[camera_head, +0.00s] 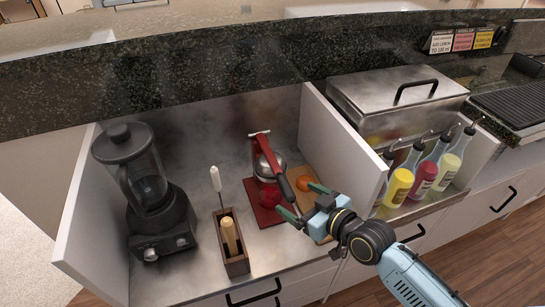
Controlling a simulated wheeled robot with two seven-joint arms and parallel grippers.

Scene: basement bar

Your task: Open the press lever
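The red citrus press (266,160) stands on a red base board (262,214) on the steel counter. Its lever (284,186) has a dark handle that slopes down towards the front right. My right gripper (294,197) comes in from the lower right. Its two teal fingers are apart, with the end of the lever handle between them in the picture. I cannot tell whether either finger touches the handle. My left gripper is not in view.
A dark blender (146,190) and a wooden utensil box (229,244) stand left. A white divider (340,143) separates sauce bottles (424,180) on the right.

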